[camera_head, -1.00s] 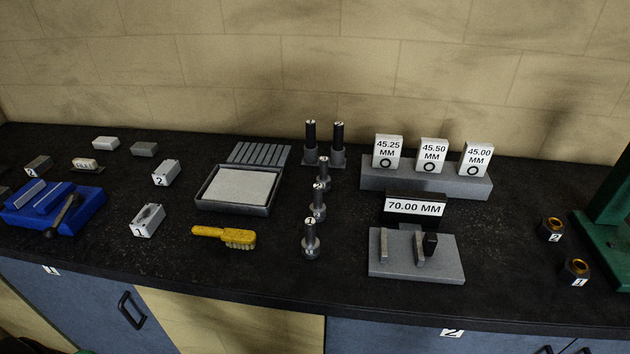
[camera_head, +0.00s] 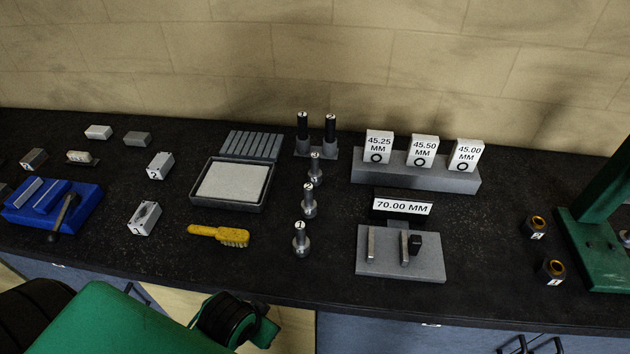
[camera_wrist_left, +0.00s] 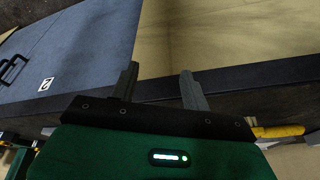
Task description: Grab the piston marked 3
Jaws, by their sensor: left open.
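Three grey metal pistons stand upright in a row on the black bench in the head view. The far one (camera_head: 315,172) is the likely piston 3, though its mark is too small to read surely. The middle piston (camera_head: 309,205) and the near piston (camera_head: 300,243), marked 1, stand in front of it. My left gripper (camera_wrist_left: 160,78) is open and empty in the left wrist view, near the bench's front edge. No piston shows in that view. In the head view my green left arm is at the lower left, with its fingers not visible. My right gripper is not in view.
A yellow brush (camera_head: 220,235) lies left of the pistons, below a grey tray (camera_head: 232,207). Two black-handled tools (camera_head: 316,132) stand behind the pistons. A grey plate with uprights (camera_head: 400,265) and a grey block with gauge cards (camera_head: 415,178) are to the right.

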